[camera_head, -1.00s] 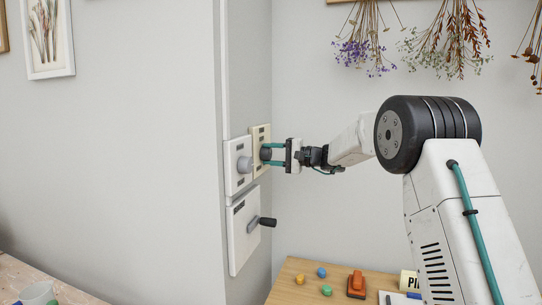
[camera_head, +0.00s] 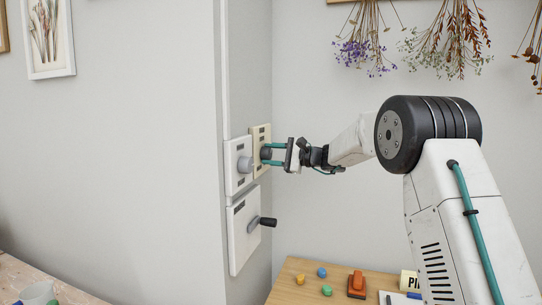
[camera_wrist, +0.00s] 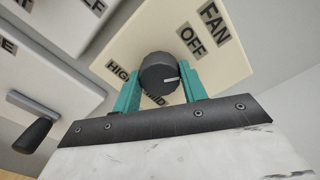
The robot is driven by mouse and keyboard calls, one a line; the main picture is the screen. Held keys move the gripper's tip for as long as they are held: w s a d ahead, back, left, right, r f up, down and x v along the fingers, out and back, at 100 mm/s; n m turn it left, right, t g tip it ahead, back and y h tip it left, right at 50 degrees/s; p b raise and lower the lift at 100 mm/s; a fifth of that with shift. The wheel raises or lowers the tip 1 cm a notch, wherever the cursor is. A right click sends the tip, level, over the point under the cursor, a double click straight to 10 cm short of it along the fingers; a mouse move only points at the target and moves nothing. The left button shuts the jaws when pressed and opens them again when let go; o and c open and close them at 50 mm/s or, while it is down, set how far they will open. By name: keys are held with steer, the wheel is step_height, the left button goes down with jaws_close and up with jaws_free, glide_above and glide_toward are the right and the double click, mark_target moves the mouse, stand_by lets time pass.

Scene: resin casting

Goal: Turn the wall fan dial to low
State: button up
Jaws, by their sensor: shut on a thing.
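The fan dial (camera_head: 265,153) is a dark round knob on a cream plate (camera_head: 260,135) on the side of the wall post. In the wrist view the dial (camera_wrist: 158,73) sits between the teal fingers of my gripper (camera_wrist: 161,79), which is shut on it from both sides. The dial's white mark points right and slightly down, toward the right finger. The plate's FAN and OFF labels show at upper right, HIGH at left and part of MID below. No LOW label is visible; the right finger covers that side. In the head view my gripper (camera_head: 270,154) reaches the dial from the right.
Below is a white box with a dark-handled lever (camera_head: 262,221). A wooden table (camera_head: 300,265) with small coloured pieces stands lower right. Dried flowers hang above.

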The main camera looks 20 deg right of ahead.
steer(key=m, duration=0.4)
steer(key=shift+m, duration=2.2)
steer(key=o, duration=1)
steer(key=v, duration=0.8)
steer(key=shift+a, duration=0.1)
